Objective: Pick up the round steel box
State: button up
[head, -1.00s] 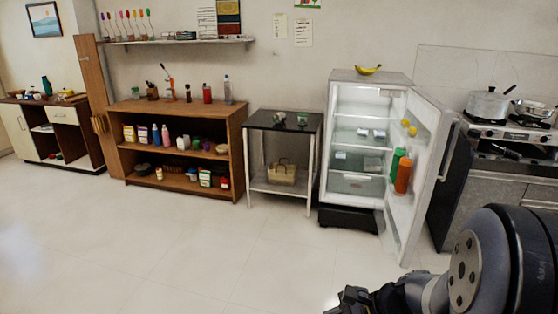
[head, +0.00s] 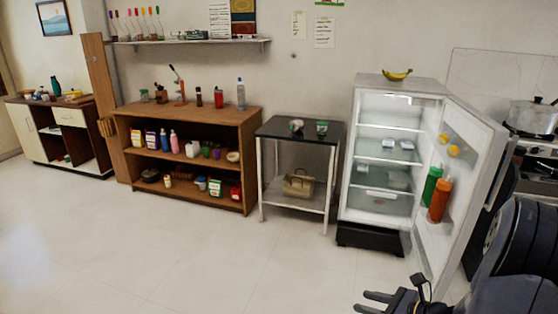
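I cannot make out for certain a round steel box. Two small items, a dark greyish one (head: 296,125) and a green one (head: 322,127), stand on the black-topped side table (head: 278,131); they are too small to name. Small pale containers (head: 388,143) stand on a shelf of the open fridge (head: 372,99). My gripper (head: 368,302) is at the lower right of the head view, with its fingers apart and nothing visible between them. It is far from the furniture.
The fridge door (head: 470,190) stands open toward me, with green and orange bottles in it. A wooden shelf unit (head: 188,113) with jars and cartons is left of the table. A basket (head: 299,185) sits on the table's lower shelf. The floor (head: 190,255) ahead is clear.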

aim_at(302, 124)
jog(key=i+j, duration=0.1)
jog(key=i, duration=4.6)
jog(key=l, duration=0.1)
